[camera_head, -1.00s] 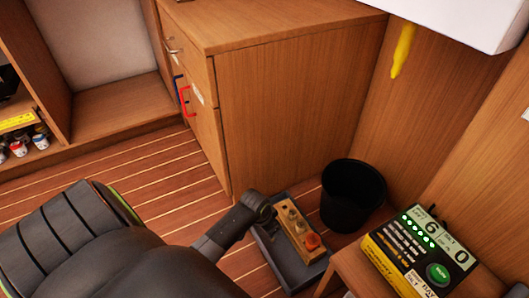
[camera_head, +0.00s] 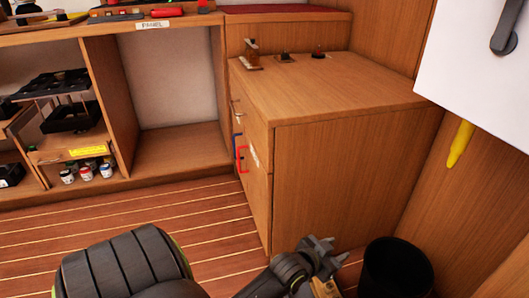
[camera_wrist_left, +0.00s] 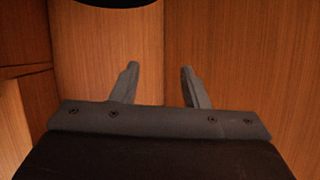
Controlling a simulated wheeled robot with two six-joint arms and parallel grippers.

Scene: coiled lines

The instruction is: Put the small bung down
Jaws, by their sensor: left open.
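My left gripper (camera_head: 320,246) is at the bottom of the head view, in front of the brown cabinet. In the left wrist view its two fingers (camera_wrist_left: 158,88) stand apart with nothing between them. A piece of the wooden bung block (camera_head: 325,288) shows at the bottom edge, just below my gripper. The rest of the block is hidden by my arm or out of frame. I cannot make out the small bung in either view. My right gripper is not in view.
A black bin (camera_head: 396,270) stands right of my gripper. The wooden cabinet (camera_head: 340,175) rises behind it, with small items on its top. A yellow object (camera_head: 460,143) hangs below a white box (camera_head: 480,70). Striped floor (camera_head: 130,225) lies open at left.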

